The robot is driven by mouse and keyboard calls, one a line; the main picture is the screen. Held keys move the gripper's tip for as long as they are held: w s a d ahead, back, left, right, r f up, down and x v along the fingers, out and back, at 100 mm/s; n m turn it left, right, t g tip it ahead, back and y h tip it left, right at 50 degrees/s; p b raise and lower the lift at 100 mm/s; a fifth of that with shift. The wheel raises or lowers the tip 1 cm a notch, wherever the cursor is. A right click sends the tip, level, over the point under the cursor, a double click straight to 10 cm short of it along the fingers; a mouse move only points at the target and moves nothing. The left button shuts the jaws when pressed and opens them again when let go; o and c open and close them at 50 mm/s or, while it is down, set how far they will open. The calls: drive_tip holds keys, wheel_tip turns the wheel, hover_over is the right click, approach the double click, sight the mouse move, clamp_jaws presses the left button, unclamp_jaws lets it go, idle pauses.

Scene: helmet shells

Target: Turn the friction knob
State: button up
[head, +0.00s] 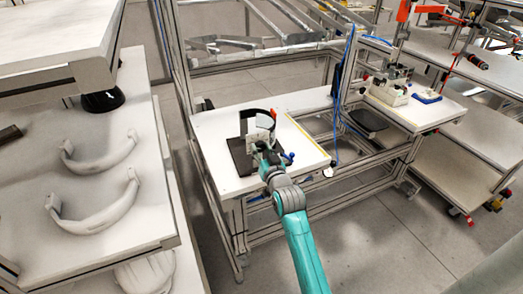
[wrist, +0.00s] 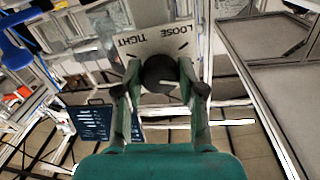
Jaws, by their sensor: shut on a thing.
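The friction knob (wrist: 160,73) is a round black knob with a pale pointer line, seen in the wrist view. It sits in front of a white plate (wrist: 152,44) marked "TIGHT" on the left and "LOOSE" on the right. My gripper (wrist: 161,88) has one finger on each side of the knob and is shut on it. In the head view my gripper (head: 262,152) is at the fixture on the white table (head: 222,128). A black curved band (head: 256,113) rises from that fixture, above a dark base plate (head: 238,155). The knob is hidden there by my gripper.
A blue knobbed part (head: 288,157) sits just right of my gripper. Metal frame posts and blue cables (head: 345,60) stand behind the table. Shelves with white curved shells (head: 95,205) are at the left. Open floor (head: 390,235) lies at the right.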

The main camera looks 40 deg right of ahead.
drive_tip(key=m, duration=0.5)
drive_tip(key=shift+m, duration=0.6)
drive_tip(key=o, duration=1.1)
drive_tip(key=shift+o, duration=0.2)
drive_tip(key=v, duration=1.2)
drive_tip(key=shift+f, duration=0.1)
